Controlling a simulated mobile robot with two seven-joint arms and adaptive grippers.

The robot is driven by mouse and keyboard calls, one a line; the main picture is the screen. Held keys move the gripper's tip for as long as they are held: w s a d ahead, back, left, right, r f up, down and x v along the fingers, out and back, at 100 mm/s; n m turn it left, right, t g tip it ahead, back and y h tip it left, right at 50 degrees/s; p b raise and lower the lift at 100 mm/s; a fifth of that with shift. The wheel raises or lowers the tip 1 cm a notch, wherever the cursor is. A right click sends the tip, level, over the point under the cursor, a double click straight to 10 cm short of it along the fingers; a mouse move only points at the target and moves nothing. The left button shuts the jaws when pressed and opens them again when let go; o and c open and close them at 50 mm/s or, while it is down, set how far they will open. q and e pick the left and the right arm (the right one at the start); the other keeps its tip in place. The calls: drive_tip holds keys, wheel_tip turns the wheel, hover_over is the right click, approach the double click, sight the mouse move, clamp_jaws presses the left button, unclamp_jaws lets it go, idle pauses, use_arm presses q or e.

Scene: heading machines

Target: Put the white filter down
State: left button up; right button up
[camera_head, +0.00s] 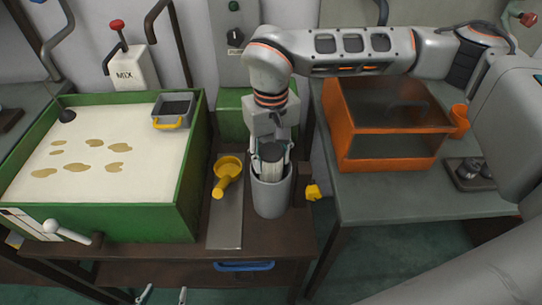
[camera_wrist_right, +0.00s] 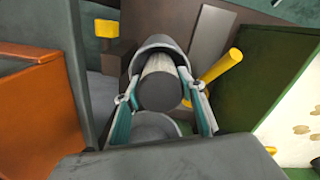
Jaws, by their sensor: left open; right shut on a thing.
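The white filter (camera_wrist_right: 157,63), a pale cylinder with a dark end cap, is between the fingers of my right gripper (camera_wrist_right: 160,98). In the head view the filter's dark top (camera_head: 271,152) shows at the mouth of an upright grey cylinder (camera_head: 271,198), with my right gripper (camera_head: 271,158) above that mouth. The filter's lower part is hidden inside the cylinder; I cannot tell whether it touches the bottom. My left gripper (camera_head: 163,296) shows only as two spread, empty fingertips at the bottom edge.
A yellow scoop (camera_head: 227,175) lies on the metal strip left of the cylinder. A green-sided bin (camera_head: 190,170) holds a grey tray (camera_head: 172,112). An orange box (camera_head: 390,165) stands on the right table, with a small dark tray (camera_head: 468,184) beside it.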

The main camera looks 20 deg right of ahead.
drive_tip(key=shift+f, duration=0.1)
drive_tip(key=shift+f, duration=0.5)
drive_tip(key=o, duration=1.2)
drive_tip(key=shift+c, duration=0.2)
drive_tip(key=shift+r, duration=0.1)
wheel_tip(320, 180, up, 13)
